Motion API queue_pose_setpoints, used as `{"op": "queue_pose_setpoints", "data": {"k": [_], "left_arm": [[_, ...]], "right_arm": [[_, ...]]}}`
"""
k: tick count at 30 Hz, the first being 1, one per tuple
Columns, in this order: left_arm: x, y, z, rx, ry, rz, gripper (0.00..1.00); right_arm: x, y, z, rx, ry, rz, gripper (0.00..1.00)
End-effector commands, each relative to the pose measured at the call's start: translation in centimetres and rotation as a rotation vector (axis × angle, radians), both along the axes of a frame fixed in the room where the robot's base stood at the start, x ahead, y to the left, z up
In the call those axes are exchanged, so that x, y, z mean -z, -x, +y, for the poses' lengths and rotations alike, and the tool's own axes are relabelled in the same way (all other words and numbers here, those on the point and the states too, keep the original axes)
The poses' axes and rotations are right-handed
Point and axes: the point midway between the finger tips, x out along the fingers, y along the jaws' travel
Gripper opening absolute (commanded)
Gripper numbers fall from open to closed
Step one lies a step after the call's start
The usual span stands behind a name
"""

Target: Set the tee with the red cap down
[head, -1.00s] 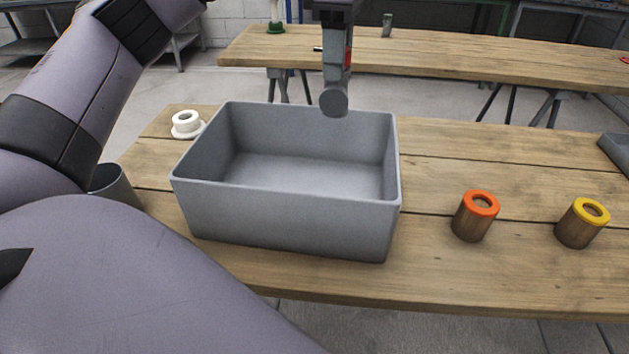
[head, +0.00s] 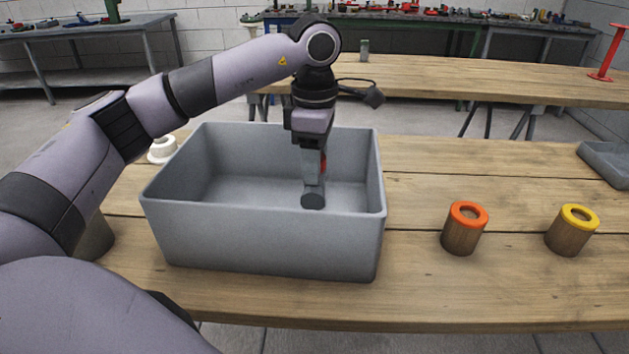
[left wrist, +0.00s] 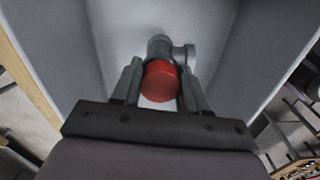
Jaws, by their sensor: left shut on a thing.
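The grey tee (head: 313,200) with the red cap hangs upright inside the open grey bin, its lower end down within the bin. In the left wrist view the red cap (left wrist: 160,82) sits between the two fingers, and the tee's grey body (left wrist: 171,50) shows beyond it. My left gripper (head: 314,160) points down into the right part of the bin and is shut on the tee. I cannot tell whether the tee touches the bin floor. My right gripper is not in view.
The grey bin (head: 262,228) has high walls around the tee and is otherwise empty. A cup with an orange rim (head: 464,232) and one with a yellow rim (head: 572,232) stand to the right. A white flanged piece (head: 161,149) stands behind left.

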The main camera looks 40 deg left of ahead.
Motion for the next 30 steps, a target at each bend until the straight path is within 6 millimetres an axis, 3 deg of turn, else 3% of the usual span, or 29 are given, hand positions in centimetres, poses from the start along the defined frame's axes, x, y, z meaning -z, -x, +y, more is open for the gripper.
{"op": "queue_pose_setpoints", "data": {"k": [9,19,20,22,30], "left_arm": [[3.9,0.0,0.0,0.000,0.000,0.000,0.00],[4.2,0.0,0.0,0.000,0.001,-0.001,0.00],[4.3,0.0,0.0,0.000,-0.001,0.001,0.46],[4.3,0.0,0.0,0.000,-0.001,0.001,0.69],[4.2,0.0,0.0,0.000,-0.001,0.001,0.69]], "right_arm": [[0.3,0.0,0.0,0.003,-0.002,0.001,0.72],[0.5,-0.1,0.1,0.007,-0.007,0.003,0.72],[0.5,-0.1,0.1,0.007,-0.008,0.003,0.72],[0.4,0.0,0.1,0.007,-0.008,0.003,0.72],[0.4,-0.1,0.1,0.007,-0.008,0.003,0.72]]}}
